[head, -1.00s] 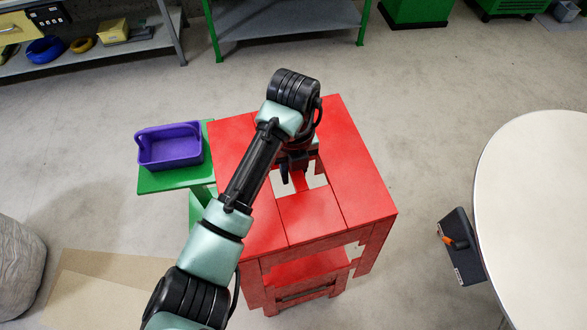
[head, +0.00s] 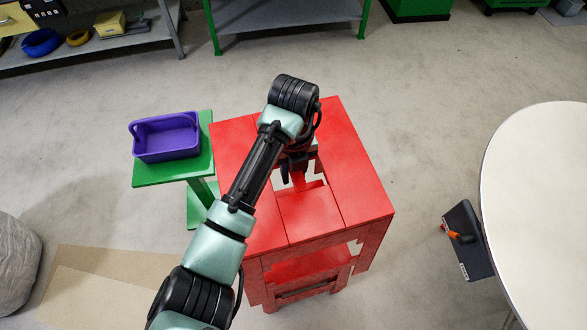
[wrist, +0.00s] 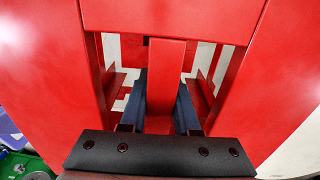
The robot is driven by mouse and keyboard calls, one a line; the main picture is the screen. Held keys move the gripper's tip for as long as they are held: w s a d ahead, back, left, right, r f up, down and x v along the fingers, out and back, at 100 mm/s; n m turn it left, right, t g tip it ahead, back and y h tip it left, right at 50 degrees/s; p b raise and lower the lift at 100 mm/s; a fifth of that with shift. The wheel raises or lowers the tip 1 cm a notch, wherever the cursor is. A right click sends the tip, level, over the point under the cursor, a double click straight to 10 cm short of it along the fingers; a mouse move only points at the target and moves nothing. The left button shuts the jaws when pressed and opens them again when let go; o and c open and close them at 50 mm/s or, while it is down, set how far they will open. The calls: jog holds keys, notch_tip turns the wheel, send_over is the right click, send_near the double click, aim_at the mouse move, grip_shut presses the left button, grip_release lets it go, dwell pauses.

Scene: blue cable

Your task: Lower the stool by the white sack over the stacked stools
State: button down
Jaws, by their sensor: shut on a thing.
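A red stool (head: 352,170) with a slotted square top fills the middle of the head view. My gripper (head: 291,172) reaches down into the top's opening from above. In the wrist view, the two dark fingers (wrist: 160,118) lie on either side of the red bar (wrist: 165,70) across the opening, shut on it. Below the held stool, more red stool parts (head: 305,268) show. Whether the held stool touches them or hangs above them, I cannot tell. The pale grey-white sack (head: 14,265) lies at the left edge of the head view.
A green stand (head: 165,172) holding a purple basket (head: 165,137) is close to the held stool's left side. A round pale table (head: 545,200) is at the right, with a dark case (head: 466,240) beside it. A brown mat (head: 105,285) lies on the floor. Shelving stands along the back.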

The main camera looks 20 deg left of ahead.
jog(key=shift+w+f+b, duration=0.1)
jog(key=shift+f+b, duration=0.2)
jog(key=shift+f, duration=0.2)
notch_tip(320, 180, down, 12)
jog(key=b, duration=0.8)
dwell(0.9)
notch_tip(320, 180, down, 14)
jog(key=b, duration=1)
dwell(1.2)
jog(key=shift+f, duration=0.15)
